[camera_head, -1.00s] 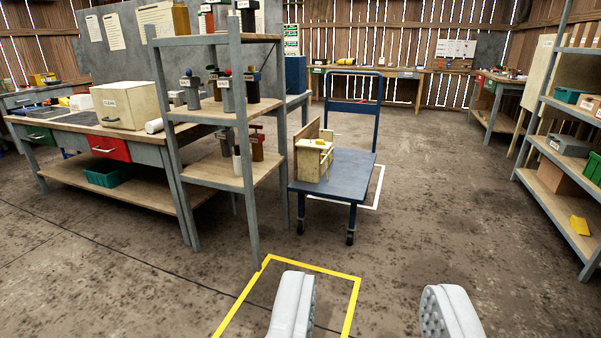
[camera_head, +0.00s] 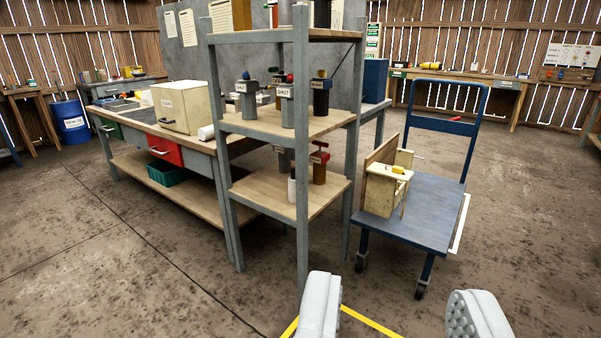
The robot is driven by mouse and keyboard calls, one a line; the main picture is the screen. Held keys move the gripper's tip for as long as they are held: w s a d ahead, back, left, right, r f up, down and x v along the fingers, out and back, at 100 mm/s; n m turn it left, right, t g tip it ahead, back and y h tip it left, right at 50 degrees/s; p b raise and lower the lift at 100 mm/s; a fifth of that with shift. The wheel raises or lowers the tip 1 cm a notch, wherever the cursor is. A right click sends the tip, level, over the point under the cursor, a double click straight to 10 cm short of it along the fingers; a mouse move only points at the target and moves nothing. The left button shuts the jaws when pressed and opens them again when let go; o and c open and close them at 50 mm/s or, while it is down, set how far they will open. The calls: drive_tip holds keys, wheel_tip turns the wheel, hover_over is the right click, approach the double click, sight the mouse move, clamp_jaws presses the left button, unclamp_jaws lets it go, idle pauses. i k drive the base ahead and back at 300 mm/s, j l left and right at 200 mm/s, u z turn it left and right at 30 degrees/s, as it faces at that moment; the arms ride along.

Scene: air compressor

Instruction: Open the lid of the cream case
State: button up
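The cream case (camera_head: 183,107) is a boxy case with a dark handle and a label on its front. It stands on the workbench (camera_head: 137,127) at the left, behind the shelf rack, and its lid looks shut. My gripper (camera_head: 396,312) is at the bottom of the view, its two pale fingers wide apart with nothing between them. It is far from the case, over the floor in front of the rack.
A grey-legged shelf rack (camera_head: 263,198) with labelled cylinders stands close ahead, right of the case. A blue cart (camera_head: 420,215) holding a wooden box is to its right. A blue barrel (camera_head: 70,121) stands far left. The floor at left (camera_head: 90,265) is clear.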

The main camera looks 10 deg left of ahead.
sight(168, 100)
drive_tip(key=i+j+u, duration=0.2)
drive_tip(key=i+u, duration=0.3)
drive_tip(key=i+j+u, duration=0.1)
drive_tip(key=i+u, duration=0.25)
drive_tip(key=u, duration=0.15)
drive_tip(key=i+l+u, duration=0.15)
drive_tip(key=i+u, duration=0.35)
drive_tip(key=i+j+z, duration=0.1)
drive_tip(key=i, duration=1.55)
drive_tip(key=i+l+u, duration=0.1)
drive_tip(key=i, duration=0.55)
